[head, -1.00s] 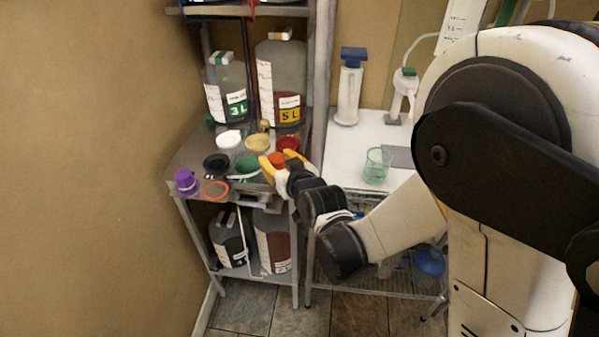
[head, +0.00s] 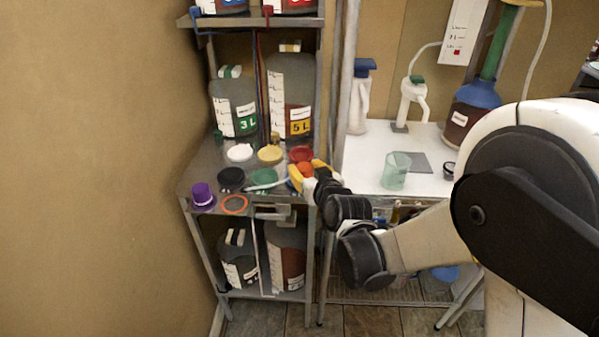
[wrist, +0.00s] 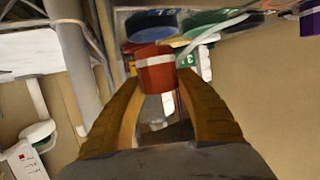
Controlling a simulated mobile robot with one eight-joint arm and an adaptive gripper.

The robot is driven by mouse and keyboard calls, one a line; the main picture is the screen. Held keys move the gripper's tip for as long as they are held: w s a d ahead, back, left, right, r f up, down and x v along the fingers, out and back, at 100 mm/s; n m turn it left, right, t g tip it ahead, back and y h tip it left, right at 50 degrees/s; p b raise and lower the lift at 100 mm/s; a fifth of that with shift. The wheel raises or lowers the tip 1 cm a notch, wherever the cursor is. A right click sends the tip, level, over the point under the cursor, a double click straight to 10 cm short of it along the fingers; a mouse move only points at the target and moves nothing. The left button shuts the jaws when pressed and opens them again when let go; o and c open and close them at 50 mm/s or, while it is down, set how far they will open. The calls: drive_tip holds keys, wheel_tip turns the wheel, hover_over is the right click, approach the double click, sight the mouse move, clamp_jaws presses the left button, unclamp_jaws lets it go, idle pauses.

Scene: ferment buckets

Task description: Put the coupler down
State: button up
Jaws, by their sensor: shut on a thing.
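My gripper (head: 308,172) has yellow fingers and is over the right front part of the metal shelf top (head: 214,160). It is shut on a short orange-red cylinder with a pale band, which I take to be the coupler (wrist: 155,72). The coupler also shows between the fingers in the head view (head: 305,170), just in front of the red lid (head: 301,153). In the wrist view it sits upright between the fingertips. I cannot tell whether its base touches the shelf.
Around it on the shelf are a green lid (head: 263,176), yellow lid (head: 270,154), white lid (head: 239,152), black lid (head: 231,179), orange ring (head: 234,205) and purple cap (head: 202,195). Large jugs (head: 290,95) stand behind. A green beaker (head: 396,171) stands on the white table at right.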

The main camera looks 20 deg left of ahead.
sight(299, 168)
drive_tip(key=w+a, duration=0.2)
drive_tip(key=w, duration=0.1)
drive_tip(key=shift+w+a+b, duration=0.25)
drive_tip(key=shift+a+b, duration=0.05)
drive_tip(key=shift+b, duration=0.1)
drive_tip(key=f, duration=0.1)
drive_tip(key=f+b, duration=0.2)
drive_tip(key=shift+w+a+f, duration=0.2)
drive_tip(key=shift+w+f, duration=0.1)
drive_tip(key=shift+f, duration=0.1)
drive_tip(key=shift+r, duration=0.15)
drive_tip(key=o, duration=0.8)
drive_tip(key=shift+f+b, duration=0.2)
drive_tip(key=shift+b, duration=0.1)
drive_tip(key=o, duration=0.4)
